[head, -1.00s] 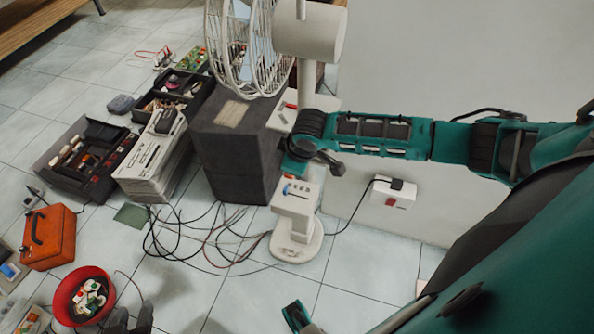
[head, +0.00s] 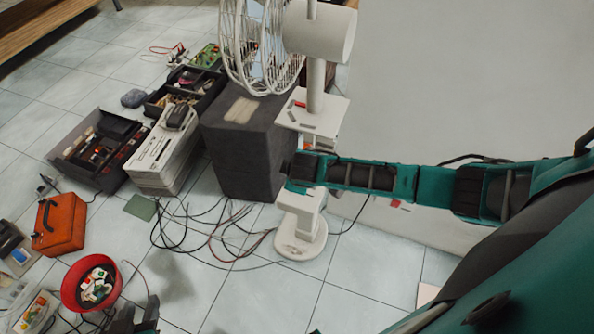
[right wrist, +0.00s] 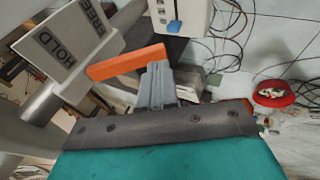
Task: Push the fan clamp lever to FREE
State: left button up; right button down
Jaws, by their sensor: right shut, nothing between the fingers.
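The white fan (head: 318,35) stands against the wall on a pole with a round foot. In the right wrist view the orange clamp lever (right wrist: 122,64) lies beside a pale plate (right wrist: 75,42) marked HOLD and FREE. The lever's orange end points toward the HOLD side. My right gripper (right wrist: 155,68) is shut and empty, its grey fingertips right at the lever; I cannot tell whether they touch. In the head view the right hand is mostly hidden behind its own wrist near the pole.
A dark grey box (head: 240,150) stands left of the fan. Loose cables (head: 210,230) spread over the floor. A red bowl (head: 92,285), an orange case (head: 58,224) and black trays (head: 95,150) lie further left.

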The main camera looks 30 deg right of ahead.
jog(key=shift+r+p, duration=0.85)
jog(key=shift+p, duration=0.15)
jog(key=p+v, duration=0.2)
jog(key=v, duration=1.1)
jog(key=shift+p, duration=0.3)
jog(key=shift+f, duration=0.1)
